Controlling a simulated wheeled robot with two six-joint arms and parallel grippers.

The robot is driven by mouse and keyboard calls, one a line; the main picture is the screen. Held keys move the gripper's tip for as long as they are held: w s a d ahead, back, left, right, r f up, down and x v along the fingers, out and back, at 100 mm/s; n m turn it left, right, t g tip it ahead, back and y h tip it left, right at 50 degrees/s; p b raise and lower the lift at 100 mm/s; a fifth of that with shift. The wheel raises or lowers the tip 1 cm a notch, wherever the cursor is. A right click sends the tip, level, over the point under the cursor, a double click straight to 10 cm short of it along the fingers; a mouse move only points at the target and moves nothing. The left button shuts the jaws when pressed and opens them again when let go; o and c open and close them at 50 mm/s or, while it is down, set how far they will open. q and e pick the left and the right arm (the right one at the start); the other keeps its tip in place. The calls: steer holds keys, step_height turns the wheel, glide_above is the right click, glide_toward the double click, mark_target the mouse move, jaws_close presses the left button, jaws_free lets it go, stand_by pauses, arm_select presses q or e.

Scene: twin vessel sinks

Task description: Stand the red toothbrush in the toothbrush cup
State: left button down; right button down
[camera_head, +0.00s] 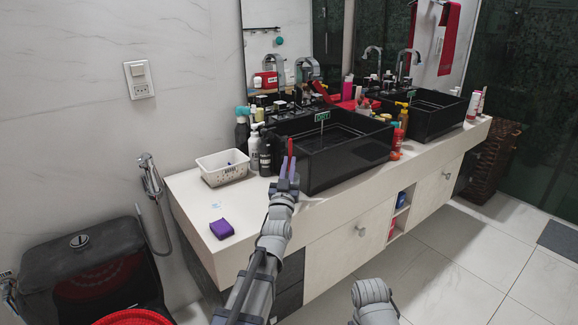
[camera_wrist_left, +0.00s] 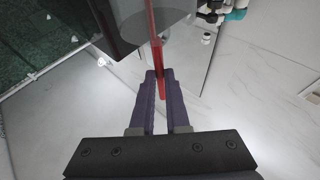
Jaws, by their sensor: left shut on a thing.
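My left gripper (camera_head: 288,178) is shut on the red toothbrush (camera_head: 290,147), at the front of the counter beside the near black sink. The toothbrush stands roughly upright above the fingers. In the left wrist view the toothbrush (camera_wrist_left: 156,55) shows as a long red bar between the purple fingertips of the left gripper (camera_wrist_left: 159,82). I cannot clearly pick out the toothbrush cup; dark items crowd the counter behind my gripper. Part of my right arm shows at the bottom of the head view, but its gripper is outside the frame.
The near black sink (camera_head: 345,160) stands right of my gripper, with a second sink (camera_head: 435,115) beyond. Several bottles (camera_head: 254,146) crowd its left side. A white basket (camera_head: 223,170) and a purple block (camera_head: 221,228) lie left. The counter's front left is mostly clear.

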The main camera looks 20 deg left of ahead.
arm_select(q)
steer(key=c, duration=0.8)
jaws_free()
steer(key=shift+c, duration=0.2)
steer(key=shift+s, duration=0.1)
steer(key=a+b+v, duration=0.1)
steer(key=b+v, duration=0.2)
steer(key=v, duration=0.4)
steer(key=shift+s+d, duration=0.3)
steer(key=shift+d, duration=0.25)
steer(key=shift+f, duration=0.15)
